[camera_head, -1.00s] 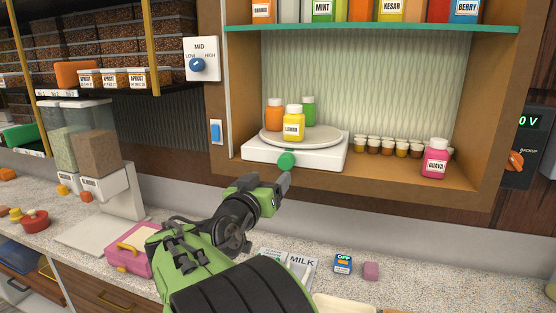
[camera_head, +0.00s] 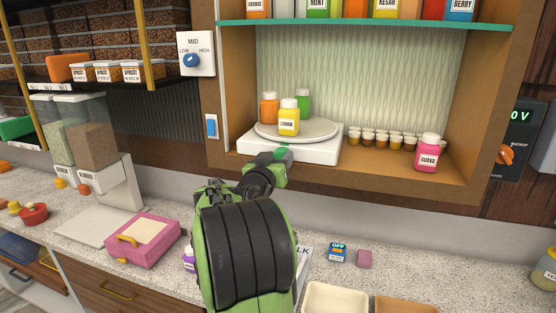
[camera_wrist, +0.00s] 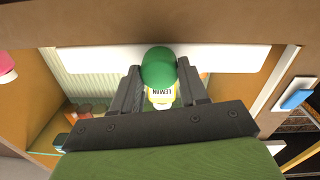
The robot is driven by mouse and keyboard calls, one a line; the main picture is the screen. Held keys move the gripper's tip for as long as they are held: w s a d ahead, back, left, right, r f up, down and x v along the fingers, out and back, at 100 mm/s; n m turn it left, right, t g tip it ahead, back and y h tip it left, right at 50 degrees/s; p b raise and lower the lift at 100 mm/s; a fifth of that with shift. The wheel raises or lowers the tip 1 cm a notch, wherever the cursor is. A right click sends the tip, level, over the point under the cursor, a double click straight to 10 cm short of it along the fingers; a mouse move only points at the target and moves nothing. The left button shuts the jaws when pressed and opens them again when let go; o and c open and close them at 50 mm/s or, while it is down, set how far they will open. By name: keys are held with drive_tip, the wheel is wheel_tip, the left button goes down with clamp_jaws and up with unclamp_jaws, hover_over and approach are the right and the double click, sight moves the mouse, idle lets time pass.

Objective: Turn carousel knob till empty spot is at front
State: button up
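The carousel's pale round turntable (camera_head: 318,133) sits on a white base (camera_head: 322,152) in the cabinet niche. On it stand an orange bottle (camera_head: 268,108) at the left, a yellow LEMON bottle (camera_head: 288,121) at the front, and a green bottle (camera_head: 303,99) behind. The turntable's right side is bare. My gripper (camera_head: 278,158) is at the front of the base, largely hiding the knob in the head view. In the wrist view, the round green knob (camera_wrist: 158,68) lies between my two open fingers, close to both. Whether they touch it is unclear.
Several small capped jars (camera_head: 382,140) and a pink GUAVA bottle (camera_head: 428,152) stand right of the carousel. A blue switch (camera_head: 211,126) and a MID dial (camera_head: 191,60) are on the left. A pink box (camera_head: 145,240) lies on the counter below.

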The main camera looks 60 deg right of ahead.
drive_tip(key=c, duration=0.3)
drive_tip(key=n+p, duration=0.2)
drive_tip(key=n, duration=1.6)
drive_tip(key=shift+f+t, duration=0.15)
drive_tip(key=shift+t, duration=0.15)
drive_tip(key=shift+f, duration=0.1)
idle(0.4)
drive_tip(key=o, duration=1.1)
drive_tip(key=shift+c, duration=0.2)
